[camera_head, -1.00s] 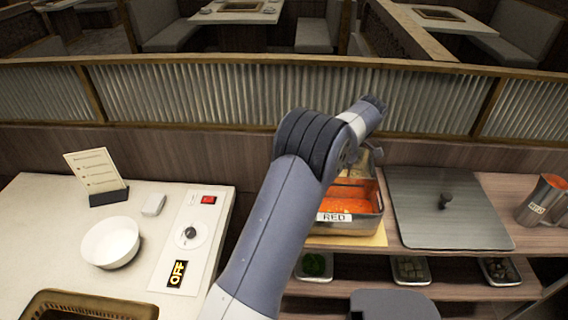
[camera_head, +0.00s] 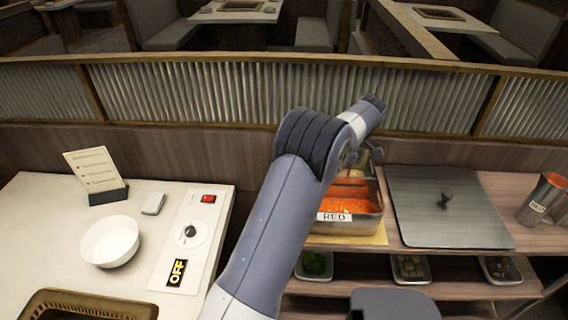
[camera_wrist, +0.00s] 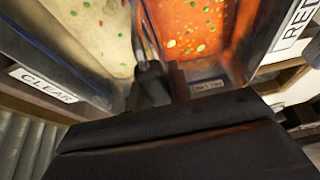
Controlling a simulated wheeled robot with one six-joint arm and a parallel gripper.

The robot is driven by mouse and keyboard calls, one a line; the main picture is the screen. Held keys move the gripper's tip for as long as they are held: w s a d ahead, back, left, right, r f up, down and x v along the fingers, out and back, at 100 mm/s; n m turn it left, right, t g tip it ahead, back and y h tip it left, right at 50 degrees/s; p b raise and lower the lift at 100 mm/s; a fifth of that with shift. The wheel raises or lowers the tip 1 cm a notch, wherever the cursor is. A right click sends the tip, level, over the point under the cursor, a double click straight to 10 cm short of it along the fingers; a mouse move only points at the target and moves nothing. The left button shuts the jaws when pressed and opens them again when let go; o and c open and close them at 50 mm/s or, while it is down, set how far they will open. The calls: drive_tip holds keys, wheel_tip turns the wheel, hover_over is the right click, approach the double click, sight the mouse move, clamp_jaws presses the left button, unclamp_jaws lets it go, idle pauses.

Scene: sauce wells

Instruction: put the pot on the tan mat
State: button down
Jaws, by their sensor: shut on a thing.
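The pot (camera_head: 365,224) is a metal, divided vessel with a RED label on its front wall and red broth inside. In the wrist view the pot (camera_wrist: 46,84) shows pale broth on its CLEAR side and red broth on the other, with a divider between. The tan mat (camera_head: 365,240) shows as a strip under the pot's front and right edges. I cannot tell whether the pot rests on it or hangs just above. My gripper (camera_wrist: 152,82) is shut on the pot at the divider end.
A grey lid (camera_head: 440,220) with a dark knob lies right of the pot. A metal RED pitcher (camera_head: 541,200) stands farther right. Small food trays (camera_head: 410,269) sit on the shelf below. At left, the white table holds a bowl (camera_head: 110,242) and a control panel (camera_head: 188,240).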

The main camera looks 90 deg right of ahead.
idle(0.3)
drive_tip(key=c, duration=1.2)
unclamp_jaws()
drive_tip(key=shift+f, duration=0.1)
drive_tip(key=shift+o, duration=0.4)
drive_tip(key=shift+a+f, duration=0.1)
drive_tip(key=shift+f, duration=0.05)
drive_tip(key=o, duration=0.7)
drive_tip(key=shift+r, duration=0.3)
drive_tip(key=shift+r+p, duration=2.8)
drive_tip(key=shift+r, duration=1.25)
drive_tip(key=shift+r+p, duration=0.35)
drive_tip(key=shift+r, duration=1)
